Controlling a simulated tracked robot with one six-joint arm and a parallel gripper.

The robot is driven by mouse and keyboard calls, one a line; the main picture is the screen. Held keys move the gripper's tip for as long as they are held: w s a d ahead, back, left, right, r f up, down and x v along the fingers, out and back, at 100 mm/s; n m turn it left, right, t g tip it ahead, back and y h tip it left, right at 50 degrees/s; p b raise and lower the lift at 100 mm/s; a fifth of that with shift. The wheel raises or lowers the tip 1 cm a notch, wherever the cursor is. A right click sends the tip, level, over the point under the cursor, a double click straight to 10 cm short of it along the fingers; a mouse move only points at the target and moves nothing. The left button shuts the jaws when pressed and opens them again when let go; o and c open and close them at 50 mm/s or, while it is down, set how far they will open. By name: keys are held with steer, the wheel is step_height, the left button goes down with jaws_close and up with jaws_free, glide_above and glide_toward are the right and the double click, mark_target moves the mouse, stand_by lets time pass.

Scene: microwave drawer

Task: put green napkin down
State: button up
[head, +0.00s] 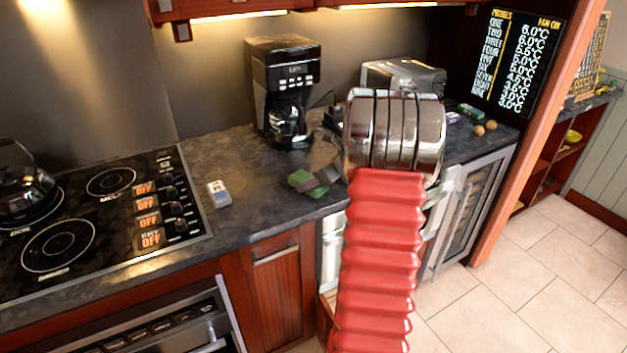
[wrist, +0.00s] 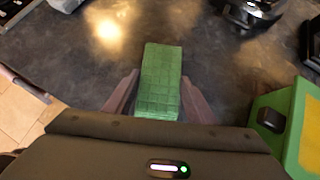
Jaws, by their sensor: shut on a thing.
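The green napkin (head: 301,181) shows in the head view at the counter's surface, left of my arm and in front of the coffee maker. In the wrist view the napkin (wrist: 160,70) is a flat green block with a grid pattern, between my gripper's (wrist: 160,80) two fingers, its far end sticking out past them. My gripper (head: 320,182) is shut on the napkin. The dark counter (wrist: 225,75) lies below it. I cannot tell whether the napkin touches the counter. My red arm hides part of the counter to the right in the head view.
A coffee maker (head: 284,65) stands behind the napkin. A small white and blue item (head: 218,193) lies to the left, by the cooktop (head: 110,215) with a kettle (head: 25,190). A toaster (head: 405,75) stands at the back right. Bare counter (head: 245,200) lies left of the napkin.

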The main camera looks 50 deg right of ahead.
steer(key=o, duration=1.3)
steer(key=shift+r, duration=0.65)
steer(key=v, duration=1.1)
steer(key=shift+s+r, duration=0.25)
steer(key=shift+s, duration=0.05)
